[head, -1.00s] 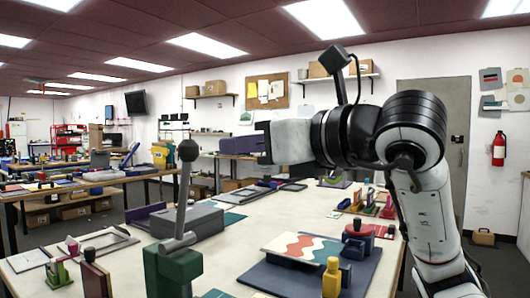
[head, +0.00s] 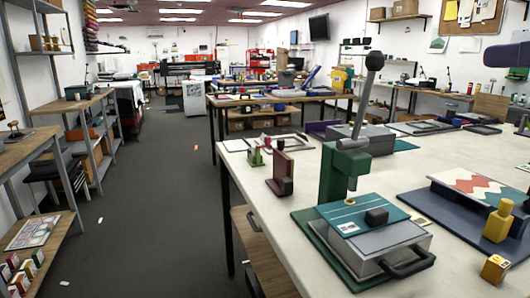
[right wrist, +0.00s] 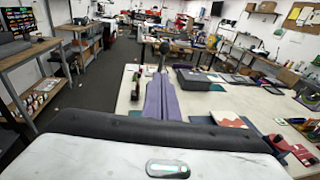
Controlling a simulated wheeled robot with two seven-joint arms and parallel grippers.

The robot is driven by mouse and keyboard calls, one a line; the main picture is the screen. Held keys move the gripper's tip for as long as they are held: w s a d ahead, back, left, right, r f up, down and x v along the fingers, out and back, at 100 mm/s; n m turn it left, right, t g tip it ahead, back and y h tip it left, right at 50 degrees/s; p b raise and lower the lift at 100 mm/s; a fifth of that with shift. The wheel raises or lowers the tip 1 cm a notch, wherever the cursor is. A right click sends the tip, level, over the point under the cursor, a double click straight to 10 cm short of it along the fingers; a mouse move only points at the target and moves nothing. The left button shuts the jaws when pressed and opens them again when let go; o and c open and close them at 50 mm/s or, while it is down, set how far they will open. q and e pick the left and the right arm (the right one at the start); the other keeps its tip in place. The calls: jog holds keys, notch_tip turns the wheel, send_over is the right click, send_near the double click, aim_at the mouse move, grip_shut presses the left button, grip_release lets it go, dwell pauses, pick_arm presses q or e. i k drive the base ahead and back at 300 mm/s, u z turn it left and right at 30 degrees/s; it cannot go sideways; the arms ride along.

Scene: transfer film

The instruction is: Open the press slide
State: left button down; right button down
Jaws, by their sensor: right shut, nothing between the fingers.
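The green press (head: 345,174) stands on the near part of the pale table, with a raised grey lever ending in a black ball (head: 375,61). Under its head lies a grey slide (head: 372,252) on a green base, with a black loop handle (head: 410,264) at its front right. A teal plate with a black knob (head: 377,216) lies on top. My right gripper (head: 505,55) shows only at the right edge, above the table and apart from the press. In the right wrist view its purple fingers (right wrist: 160,96) are together and empty, hiding part of the press. My left gripper is out of view.
A patterned print board (head: 475,187) on a blue base, a yellow-topped stamp (head: 498,221) and a yellow block (head: 494,269) lie right of the press. A brown upright block (head: 282,172) stands to its left. The floor (head: 150,225) left of the table is open.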

aim_at(368, 256)
jog(key=k, duration=1.15)
